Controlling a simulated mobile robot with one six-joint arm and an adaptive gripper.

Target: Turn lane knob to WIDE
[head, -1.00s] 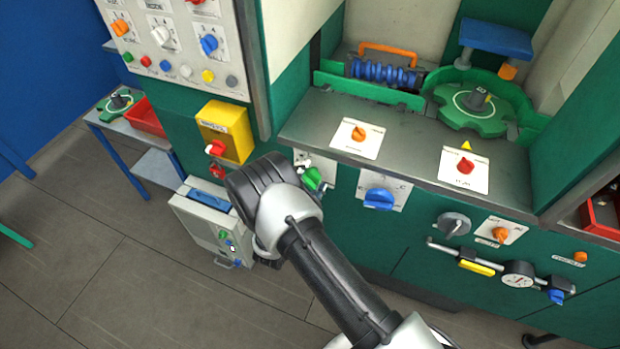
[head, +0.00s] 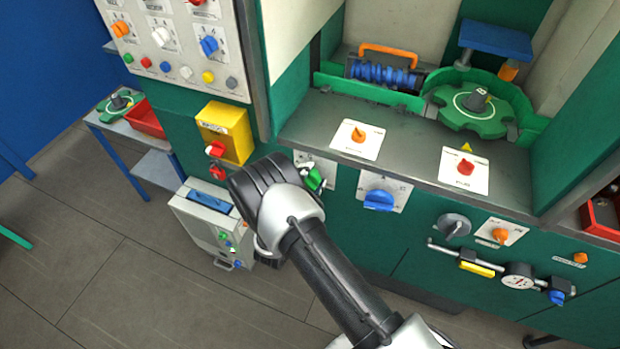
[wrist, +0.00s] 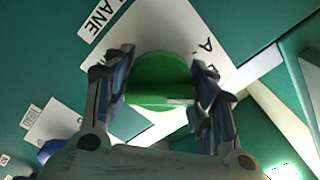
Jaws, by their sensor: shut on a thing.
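The green lane knob (wrist: 160,80) sits on a white plate in the wrist view, with "LANE" on a label (wrist: 100,20) beside it. My gripper (wrist: 160,92) has its two fingers on either side of the knob and is shut on it. A pale mark on the knob's lower part points to the right in that view. Only part of the plate's lettering shows, and I cannot read a WIDE mark. In the head view the green knob (head: 315,179) shows beside my wrist, which hides my fingers.
A blue knob (head: 379,200) is on the panel to the right of the green one. A yellow box (head: 226,130) with red knobs is to the left. A grey case (head: 205,222) stands below it. The grey counter (head: 415,150) juts out above. The floor in front is clear.

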